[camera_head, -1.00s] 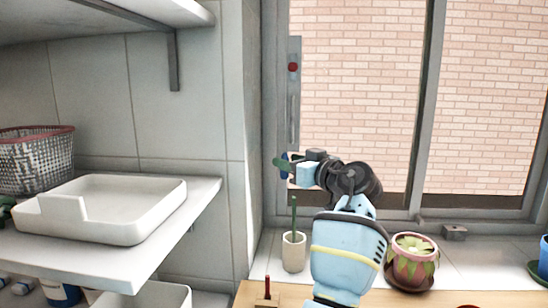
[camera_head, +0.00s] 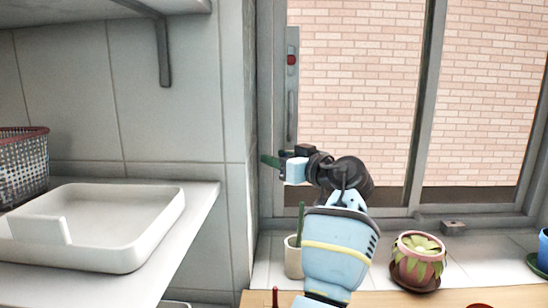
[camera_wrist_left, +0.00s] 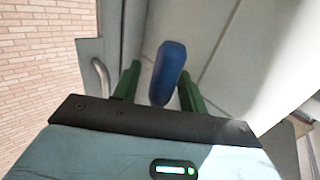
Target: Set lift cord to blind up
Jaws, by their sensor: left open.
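A blue, rounded bar (camera_wrist_left: 168,72), which looks like the grip of the lift cord, shows in the left wrist view between my two green fingers. It appears closer to the right-hand finger in that picture, and I cannot tell whether it touches. My left gripper (camera_head: 271,160) is open in front of the corner of wall and window frame, with its fingers pointing left in the head view. The gripper body hides most of the grip there. The cord itself and the blind cannot be made out. My right gripper is not in view.
A window frame with a red-marked latch (camera_head: 291,60) rises behind the gripper. A beige cup (camera_head: 293,262) and a potted plant (camera_head: 418,260) stand on the sill, close to my arm. A shelf with a white tray (camera_head: 140,232) is at left.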

